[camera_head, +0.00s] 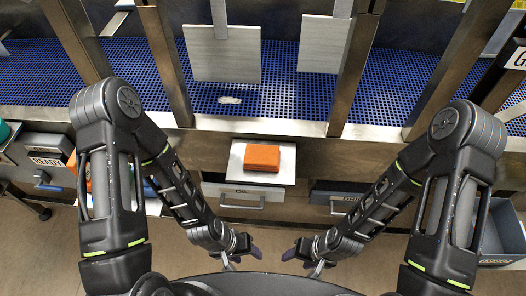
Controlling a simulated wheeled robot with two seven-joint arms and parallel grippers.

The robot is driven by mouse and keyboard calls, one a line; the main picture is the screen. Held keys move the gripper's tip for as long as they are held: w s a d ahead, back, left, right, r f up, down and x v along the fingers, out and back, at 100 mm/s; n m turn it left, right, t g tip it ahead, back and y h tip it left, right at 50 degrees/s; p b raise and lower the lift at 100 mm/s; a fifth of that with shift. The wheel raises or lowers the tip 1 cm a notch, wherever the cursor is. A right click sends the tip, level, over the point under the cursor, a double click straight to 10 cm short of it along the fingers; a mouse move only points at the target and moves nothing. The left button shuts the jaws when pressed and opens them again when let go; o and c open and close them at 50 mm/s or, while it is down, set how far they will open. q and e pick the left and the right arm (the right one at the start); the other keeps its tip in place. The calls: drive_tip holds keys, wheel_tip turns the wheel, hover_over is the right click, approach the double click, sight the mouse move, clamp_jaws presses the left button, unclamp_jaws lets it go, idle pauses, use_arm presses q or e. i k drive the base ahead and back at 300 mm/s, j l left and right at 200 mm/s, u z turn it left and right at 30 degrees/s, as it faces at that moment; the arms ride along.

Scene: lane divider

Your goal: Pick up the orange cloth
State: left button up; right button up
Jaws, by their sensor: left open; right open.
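The orange cloth (262,157) looks like a folded, flat block. It lies on a pale metal shelf (284,178) that juts out in front of the counter, above a drawer front marked OIL. My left gripper (242,262) is open and empty, below the cloth and a little to its left in the picture. My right gripper (303,264) is open and empty, below the cloth and to its right. Both are apart from the cloth. The fingertips are small and partly cut off by my own body at the bottom.
A blue mesh belt (270,85) runs behind the counter edge, split by upright metal dividers (352,70). Two grey plates (222,55) hang over it. A grey bin (503,232) stands at the right. Floor shows at lower left.

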sight(266, 158)
drive_tip(key=k+z, duration=0.25)
drive_tip(key=z, duration=0.15)
drive_tip(key=k+z, duration=0.4)
drive_tip(key=k+l+z, duration=0.1)
drive_tip(key=z, duration=0.35)
